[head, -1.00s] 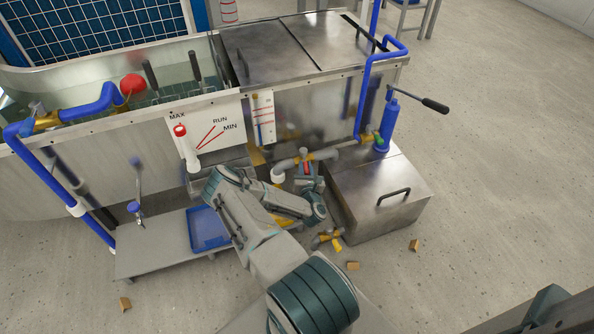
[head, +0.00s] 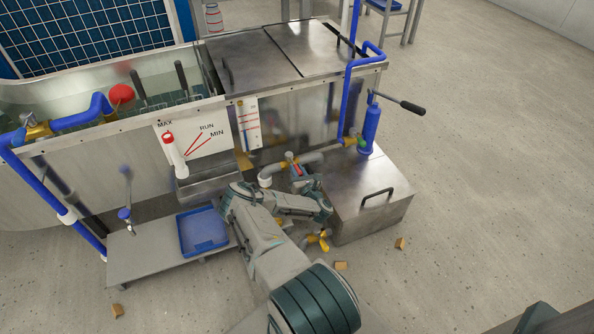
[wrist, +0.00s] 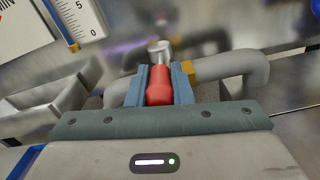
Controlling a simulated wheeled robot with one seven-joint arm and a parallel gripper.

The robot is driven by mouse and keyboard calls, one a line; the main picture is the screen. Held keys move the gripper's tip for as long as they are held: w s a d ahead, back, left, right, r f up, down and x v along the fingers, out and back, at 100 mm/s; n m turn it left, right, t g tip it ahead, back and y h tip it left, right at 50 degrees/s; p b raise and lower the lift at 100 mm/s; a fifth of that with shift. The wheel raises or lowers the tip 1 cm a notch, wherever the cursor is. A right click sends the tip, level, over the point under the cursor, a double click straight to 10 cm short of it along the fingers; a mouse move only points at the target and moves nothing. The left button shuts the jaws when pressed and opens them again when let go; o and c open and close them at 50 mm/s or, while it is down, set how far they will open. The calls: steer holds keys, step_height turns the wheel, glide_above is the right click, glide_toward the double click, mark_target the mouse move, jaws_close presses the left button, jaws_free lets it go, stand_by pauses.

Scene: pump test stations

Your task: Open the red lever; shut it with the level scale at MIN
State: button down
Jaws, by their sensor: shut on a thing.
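The red lever (wrist: 159,88) sits on the valve of a grey pipe at the front of the tank. My gripper (wrist: 160,84) is shut on it, a blue-grey finger on either side. In the head view the lever (head: 297,169) is small and partly covered by my gripper (head: 299,178). The level scale (head: 247,124), a white strip with coloured marks, is on the tank wall left of the valve. Its lower end, marked 5 and 0, shows in the wrist view (wrist: 82,18). The liquid level against it is too small to read.
A blue tray (head: 202,232) lies on a low bench. A metal box (head: 362,207) stands close right of my gripper. Small blocks (head: 400,243) lie on the floor, which is open at right.

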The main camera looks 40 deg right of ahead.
steer(key=c, duration=1.3)
jaws_free()
steer(key=shift+w, duration=0.15)
steer(key=p+v, duration=0.3)
steer(key=v, duration=1.1)
steer(key=shift+r, duration=0.15)
steer(key=shift+w, duration=0.1)
